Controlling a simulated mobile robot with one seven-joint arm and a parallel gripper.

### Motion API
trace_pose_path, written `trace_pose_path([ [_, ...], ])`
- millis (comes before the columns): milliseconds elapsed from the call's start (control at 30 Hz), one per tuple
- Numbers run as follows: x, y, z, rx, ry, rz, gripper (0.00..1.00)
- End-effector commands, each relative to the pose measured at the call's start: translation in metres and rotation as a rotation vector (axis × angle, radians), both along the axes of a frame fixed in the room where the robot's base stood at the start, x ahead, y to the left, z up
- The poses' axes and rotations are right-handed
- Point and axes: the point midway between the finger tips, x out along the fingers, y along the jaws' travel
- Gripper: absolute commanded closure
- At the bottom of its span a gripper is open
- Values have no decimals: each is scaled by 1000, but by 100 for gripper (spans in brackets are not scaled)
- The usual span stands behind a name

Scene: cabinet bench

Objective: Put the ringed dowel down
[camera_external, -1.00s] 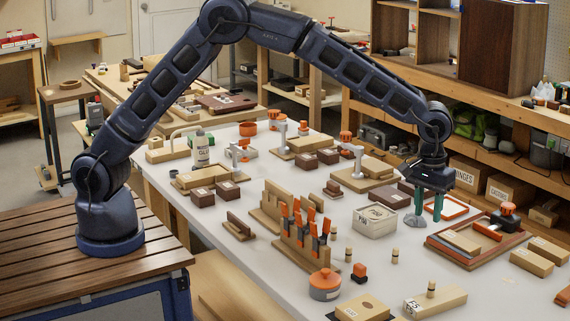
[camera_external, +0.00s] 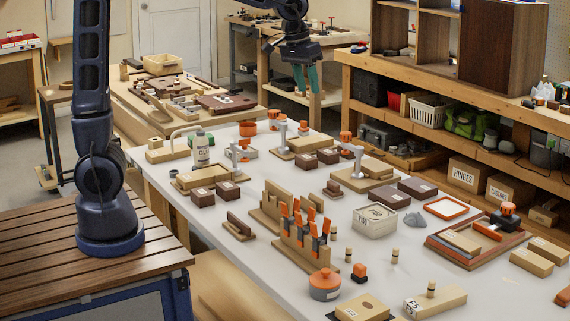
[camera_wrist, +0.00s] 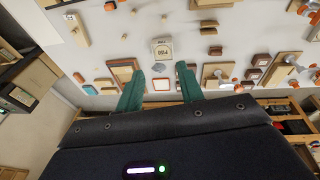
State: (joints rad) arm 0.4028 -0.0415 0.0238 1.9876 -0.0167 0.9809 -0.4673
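I cannot tell which is the ringed dowel.
The white bench (camera_external: 235,272) is crowded with blocks and tools. A small grey lump (camera_external: 414,219) lies beside a pale labelled box (camera_external: 374,220) and an orange-rimmed tray (camera_external: 446,208). A shelf unit (camera_external: 420,88) runs along the right. Clear bench surface shows around the front dowels.

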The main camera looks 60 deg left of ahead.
Motion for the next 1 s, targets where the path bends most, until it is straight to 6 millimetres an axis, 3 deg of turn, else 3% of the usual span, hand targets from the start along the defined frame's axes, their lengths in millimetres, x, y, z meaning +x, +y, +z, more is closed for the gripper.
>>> trace_pose_path([
  [33,-13,18,6,0,-14,1,62],
  [200,-55,67,17,8,-51,-13,62],
  [500,-136,137,19,35,-117,-35,62],
  [800,-218,185,-2,81,-178,-55,62],
  [1000,-255,201,-19,108,-203,-67,62],
])
